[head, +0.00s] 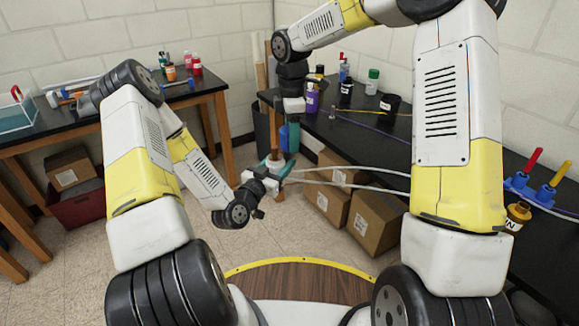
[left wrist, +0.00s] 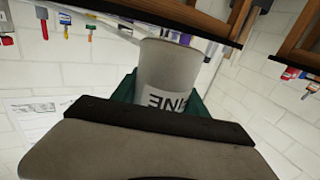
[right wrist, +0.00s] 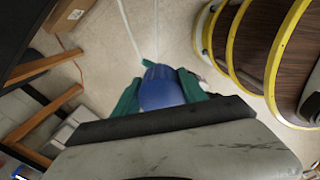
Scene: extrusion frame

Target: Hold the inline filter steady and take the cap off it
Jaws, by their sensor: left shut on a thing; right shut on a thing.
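The inline filter is a pale grey cylinder with a partly readable black-on-white label (left wrist: 165,75) in the left wrist view. My left gripper (head: 276,168) is shut on it, with green fingers on both sides. A blue cap (right wrist: 162,87) sits between the green fingers of my right gripper (right wrist: 165,88) in the right wrist view. In the head view the right gripper (head: 289,137) points down above the left one, and the blue cap (head: 294,136) shows there. The cap looks apart from the filter. Much of the filter is hidden in the head view.
Pale tubes (head: 350,184) run rightward from near the left gripper. Another bench (head: 150,100) stands on the left. Floor between is clear.

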